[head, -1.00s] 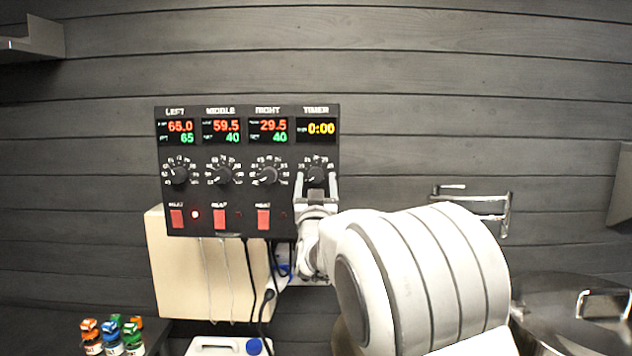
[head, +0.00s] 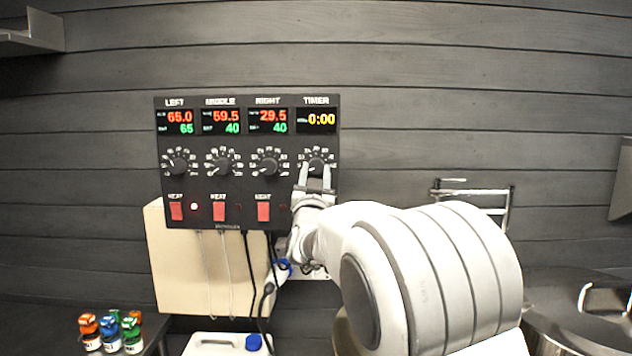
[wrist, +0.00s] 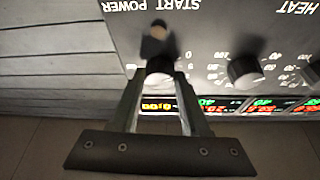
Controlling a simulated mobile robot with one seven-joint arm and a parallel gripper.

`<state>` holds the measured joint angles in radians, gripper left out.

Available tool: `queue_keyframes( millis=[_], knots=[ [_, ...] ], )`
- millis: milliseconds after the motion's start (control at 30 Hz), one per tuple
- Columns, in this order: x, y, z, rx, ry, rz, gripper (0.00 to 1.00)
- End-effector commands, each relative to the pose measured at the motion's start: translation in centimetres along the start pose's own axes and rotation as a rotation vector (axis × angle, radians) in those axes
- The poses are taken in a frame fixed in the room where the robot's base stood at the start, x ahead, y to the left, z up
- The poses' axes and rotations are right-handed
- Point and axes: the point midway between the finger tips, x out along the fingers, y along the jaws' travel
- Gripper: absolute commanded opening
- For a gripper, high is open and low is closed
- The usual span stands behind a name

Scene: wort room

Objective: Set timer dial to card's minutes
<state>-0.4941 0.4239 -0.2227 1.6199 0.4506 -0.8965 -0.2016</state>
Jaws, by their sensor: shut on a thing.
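The dial's pointer angle is too small to read. No card with minutes shows in either view.
The control panel (head: 248,187) carries three more dials and red heat switches. Hoses and cables hang below. Small coloured bottles (head: 110,332) stand lower left, and a steel vessel (head: 570,315) lower right.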

Motion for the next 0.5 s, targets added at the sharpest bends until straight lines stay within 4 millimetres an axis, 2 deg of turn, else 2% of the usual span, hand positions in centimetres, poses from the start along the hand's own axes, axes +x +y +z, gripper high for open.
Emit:
queue_keyframes(
  millis=[33,500],
  knots=[
    [-0.20,0.05,0.42,0.032,0.004,0.013,0.00],
    [-0.02,-0.27,0.11,0.301,0.001,0.125,0.00]
  ],
)
